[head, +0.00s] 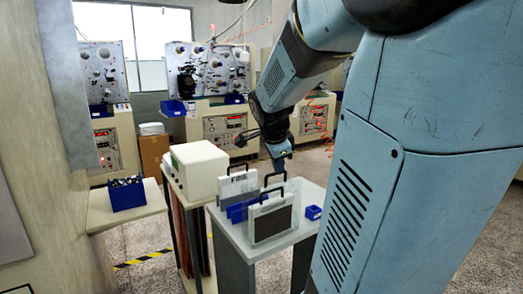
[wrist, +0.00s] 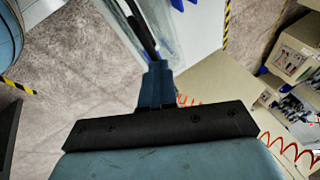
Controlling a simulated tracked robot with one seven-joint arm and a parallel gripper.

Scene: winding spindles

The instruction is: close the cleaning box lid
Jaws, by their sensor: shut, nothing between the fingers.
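On the small grey-white table (head: 241,238) stand upright flat white cases with black handles. The front case (head: 271,222) has a dark face; the rear case (head: 238,186) has black lettering. No part is clearly readable as the cleaning box or its lid; a cream box (head: 201,168) stands left of the table. My gripper (head: 278,163) points down above the table's back, close to a black handle; I cannot tell whether it touches. It is shut and empty. In the wrist view my gripper (wrist: 157,80) shows small, with a white surface and dark bar beyond.
A blue bin (head: 238,211) lies between the cases and a small blue bin (head: 312,212) sits at the table's right. Another blue bin (head: 127,193) with small parts rests on a left shelf. Spindle machines (head: 208,75) line the back. My arm covers the right side.

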